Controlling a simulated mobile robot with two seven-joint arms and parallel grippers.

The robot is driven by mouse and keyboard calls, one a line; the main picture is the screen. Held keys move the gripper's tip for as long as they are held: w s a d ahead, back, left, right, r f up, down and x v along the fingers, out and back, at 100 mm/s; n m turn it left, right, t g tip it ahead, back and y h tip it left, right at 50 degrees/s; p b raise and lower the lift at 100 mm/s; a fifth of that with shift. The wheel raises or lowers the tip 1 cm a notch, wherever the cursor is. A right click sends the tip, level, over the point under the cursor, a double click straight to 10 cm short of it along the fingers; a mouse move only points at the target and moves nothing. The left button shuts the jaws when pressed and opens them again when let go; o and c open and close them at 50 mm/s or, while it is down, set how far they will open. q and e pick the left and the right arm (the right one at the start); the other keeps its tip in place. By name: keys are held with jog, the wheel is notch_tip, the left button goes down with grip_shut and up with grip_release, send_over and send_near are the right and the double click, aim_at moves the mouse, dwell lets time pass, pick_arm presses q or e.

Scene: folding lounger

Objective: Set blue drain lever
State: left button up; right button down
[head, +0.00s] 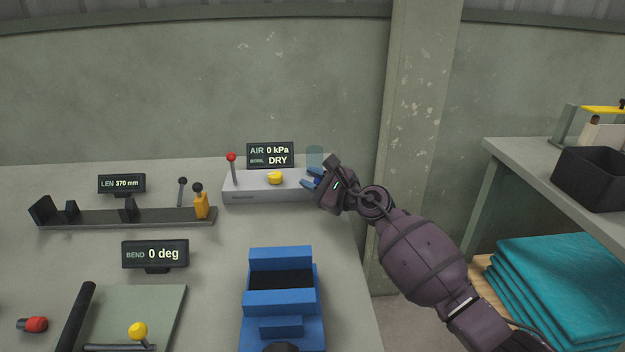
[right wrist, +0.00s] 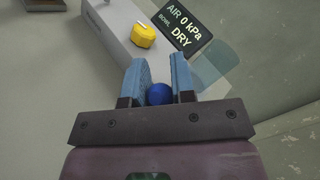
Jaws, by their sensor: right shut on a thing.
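The blue drain lever's round knob (right wrist: 160,94) sits between the two blue fingers of my right gripper (right wrist: 160,80) in the right wrist view. My right gripper (head: 312,182) is shut on it at the right end of the grey control box (head: 240,193) in the head view. The lever's stem is hidden by the gripper. The display (head: 270,155) behind the box reads AIR 0 kPa and BOWL DRY. A clear bluish bowl (head: 315,157) stands behind the gripper. My left gripper is not in view.
A red-knobbed lever (head: 231,157) and a yellow knob (head: 275,178) are on the same box. A blue vise-like fixture (head: 281,300) stands in front. A length gauge rail (head: 130,218) lies left. The wall is close behind the bench.

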jog(key=shift+w+r+m+g+h+p, duration=0.4)
jog(key=shift+w+m+g+p, duration=0.1)
jog(key=shift+m+g+p, duration=0.3)
jog(key=shift+w+r+m+g+h+p, duration=0.3)
jog(key=shift+w+m+g+h+p, duration=0.15)
jog(key=shift+m+g+p, duration=0.3)
jog(key=shift+w+r+m+g+h+p, duration=0.35)
jog(key=shift+w+m+g+p, duration=0.25)
jog(key=shift+p, duration=0.35)
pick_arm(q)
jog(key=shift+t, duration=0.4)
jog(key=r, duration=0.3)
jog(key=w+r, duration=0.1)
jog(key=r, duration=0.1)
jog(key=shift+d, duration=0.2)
pick_arm(e)
jog(key=shift+s, duration=0.1)
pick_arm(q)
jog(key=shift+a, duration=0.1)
pick_arm(e)
jog(key=c, duration=1)
grip_release()
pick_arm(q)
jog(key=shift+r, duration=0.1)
pick_arm(e)
jog(key=shift+o, duration=0.2)
